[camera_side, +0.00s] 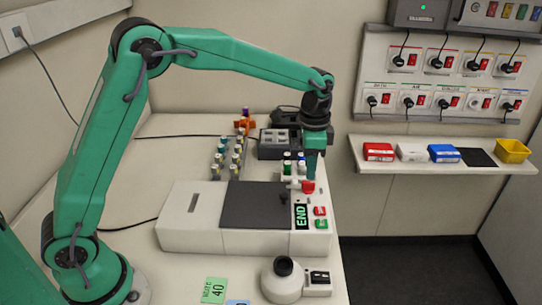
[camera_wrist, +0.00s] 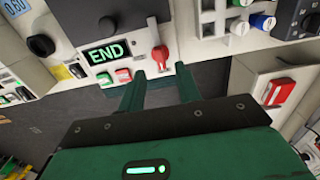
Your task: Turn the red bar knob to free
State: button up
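The red bar knob (camera_side: 308,187) sits on the white device (camera_side: 190,232), by the END display (camera_side: 301,217). In the wrist view the red knob (camera_wrist: 160,54) shows with its bar upright in the picture, just beyond my fingertips. My gripper (camera_side: 314,172) points down just above the knob in the side view. In the wrist view my gripper (camera_wrist: 160,72) has its two fingers spread apart with nothing between the tips. I cannot tell from the side view whether the fingertips reach the knob. I see no readable mark for the knob's free position.
A red button (camera_wrist: 123,75) and a green button (camera_wrist: 104,79) lie close beside the knob. A rack of vials (camera_side: 228,162) and a grey block (camera_side: 275,143) stand behind. A round black-topped instrument (camera_side: 284,281) stands in front. The bench edge lies close on the right.

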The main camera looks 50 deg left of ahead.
aim_at(309, 182)
jog(key=shift+f, duration=2.5)
grip_shut()
